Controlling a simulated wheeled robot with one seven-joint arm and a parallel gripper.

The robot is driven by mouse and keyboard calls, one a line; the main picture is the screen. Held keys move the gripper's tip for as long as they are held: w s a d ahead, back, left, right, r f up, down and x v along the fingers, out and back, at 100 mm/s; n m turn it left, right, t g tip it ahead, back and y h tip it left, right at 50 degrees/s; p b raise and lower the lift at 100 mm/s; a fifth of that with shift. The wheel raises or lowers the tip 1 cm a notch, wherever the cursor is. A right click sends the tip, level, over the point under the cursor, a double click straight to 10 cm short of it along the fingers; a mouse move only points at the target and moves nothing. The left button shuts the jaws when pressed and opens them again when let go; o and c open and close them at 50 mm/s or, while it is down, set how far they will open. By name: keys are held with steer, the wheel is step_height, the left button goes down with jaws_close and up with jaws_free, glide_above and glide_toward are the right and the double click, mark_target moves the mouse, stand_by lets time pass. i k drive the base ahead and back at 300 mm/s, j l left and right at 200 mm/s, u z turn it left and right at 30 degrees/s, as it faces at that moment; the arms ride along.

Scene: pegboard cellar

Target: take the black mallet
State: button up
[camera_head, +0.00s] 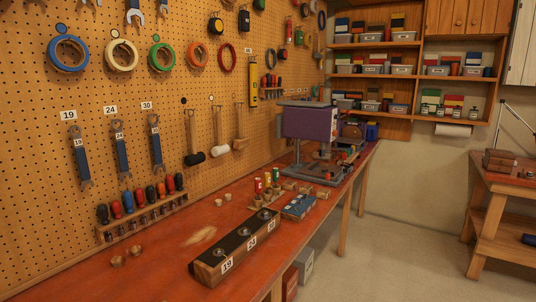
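The black mallet (194,159) hangs on the pegboard (60,230), head down, with its light wooden handle pointing up. It is the leftmost of three mallets in a row. A white-headed mallet (220,149) hangs just to its right, and a wooden or tan-headed mallet (240,143) hangs beyond that. The black mallet is in plain view and nothing covers it. My gripper is not in view.
A red-topped bench (160,272) runs below the pegboard. A screwdriver rack (146,213) is mounted lower left of the mallets, and wrenches (157,150) hang left. On the bench stand a numbered block (209,272) and a purple machine (310,122). The floor (400,250) at right is open.

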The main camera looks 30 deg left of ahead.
mark_target(196, 157)
steer(key=i+l+u, duration=0.15)
steer(key=i, duration=0.55)
steer(key=i+l+u, duration=0.15)
steer(key=i, duration=0.6)
steer(key=i+u, duration=0.25)
steer(key=u, duration=0.2)
steer(key=i+u, duration=0.25)
steer(key=u, duration=0.15)
steer(key=i+l+u, duration=0.15)
steer(key=u, duration=0.3)
steer(key=i+l+u, duration=0.25)
steer(key=u, duration=0.2)
steer(key=i+l+u, duration=0.3)
steer(key=u, duration=0.15)
steer(key=i+l+u, duration=0.4)
steer(key=k+j, duration=0.05)
steer(key=k, duration=0.05)
